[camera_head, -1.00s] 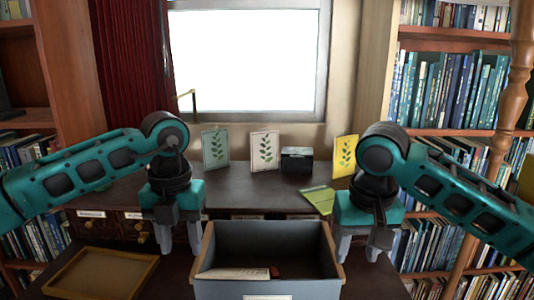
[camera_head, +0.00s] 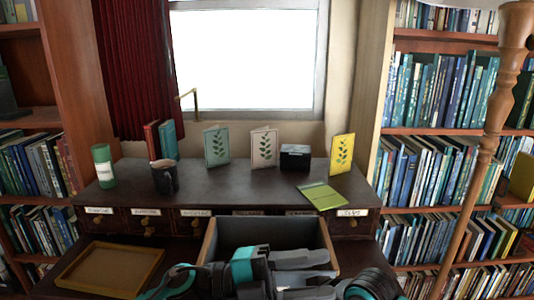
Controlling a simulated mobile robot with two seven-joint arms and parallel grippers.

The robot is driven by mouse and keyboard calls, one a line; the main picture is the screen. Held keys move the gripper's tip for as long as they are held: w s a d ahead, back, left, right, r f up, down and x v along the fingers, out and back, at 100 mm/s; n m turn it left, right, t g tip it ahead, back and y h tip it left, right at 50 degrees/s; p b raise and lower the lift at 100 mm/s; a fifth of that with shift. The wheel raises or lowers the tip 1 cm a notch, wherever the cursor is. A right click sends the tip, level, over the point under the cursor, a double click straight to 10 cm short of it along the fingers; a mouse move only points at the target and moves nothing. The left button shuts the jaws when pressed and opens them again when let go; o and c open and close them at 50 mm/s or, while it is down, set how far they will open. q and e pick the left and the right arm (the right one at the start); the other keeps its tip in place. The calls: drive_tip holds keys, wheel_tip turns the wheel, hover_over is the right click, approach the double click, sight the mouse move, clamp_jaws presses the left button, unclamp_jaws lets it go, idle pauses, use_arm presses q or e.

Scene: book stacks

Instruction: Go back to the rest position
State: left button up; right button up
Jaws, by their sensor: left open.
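My left gripper (camera_head: 322,267) is low at the bottom centre, its two grey fingers spread apart and pointing right, with nothing between them. It lies in front of the open drawer-like box (camera_head: 208,242) and hides much of its inside and front. My left arm (camera_head: 168,285) comes in along the bottom edge. My right arm (camera_head: 368,287) is folded low at the bottom, right of centre. Its gripper is mostly hidden or cut off, so its fingers cannot be made out.
A dark desk shelf (camera_head: 235,185) holds a green can (camera_head: 103,166), a dark mug (camera_head: 165,177), several leaf-patterned cards (camera_head: 264,148), a black box (camera_head: 295,157) and a green pad (camera_head: 321,196). A shallow tray (camera_head: 70,268) lies at left. Bookshelves (camera_head: 440,131) flank both sides.

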use_arm(q)
drive_tip(key=w+a+f+n+t+y+p, duration=0.1)
drive_tip(key=w+a+f+n+t+y, duration=0.1)
drive_tip(key=a+f+n+t+y, duration=0.6)
drive_tip(key=w+a+f+n+t+y+p, duration=0.1)
drive_tip(key=w+a+n+t+y, duration=0.2)
drive_tip(key=n+t, duration=0.9)
drive_tip(key=s+a+f+n+g+y, duration=0.3)
drive_tip(key=s+a+f+n+g, duration=0.1)
drive_tip(key=f, duration=0.5)
drive_tip(key=s+a+f+n+g+y+p, duration=0.1)
drive_tip(key=s+a+f+n+g+y, duration=0.3)
drive_tip(key=s+a+f, duration=0.5)
drive_tip(key=shift+s+f+n, duration=0.25)
drive_tip(key=shift+n, duration=0.65)
use_arm(e)
drive_tip(key=s+d+f+t+h, duration=0.2)
drive_tip(key=s+d+f, duration=0.3)
drive_tip(key=s, duration=0.3)
drive_tip(key=s+d+f+t+h, duration=0.2)
drive_tip(key=s+d+f+t, duration=0.1)
drive_tip(key=s+d+f, duration=0.2)
drive_tip(key=s+d, duration=0.2)
drive_tip(key=s, duration=0.1)
drive_tip(key=shift+d+n, duration=0.2)
drive_tip(key=shift+n, duration=0.1)
drive_tip(key=shift+f, duration=0.1)
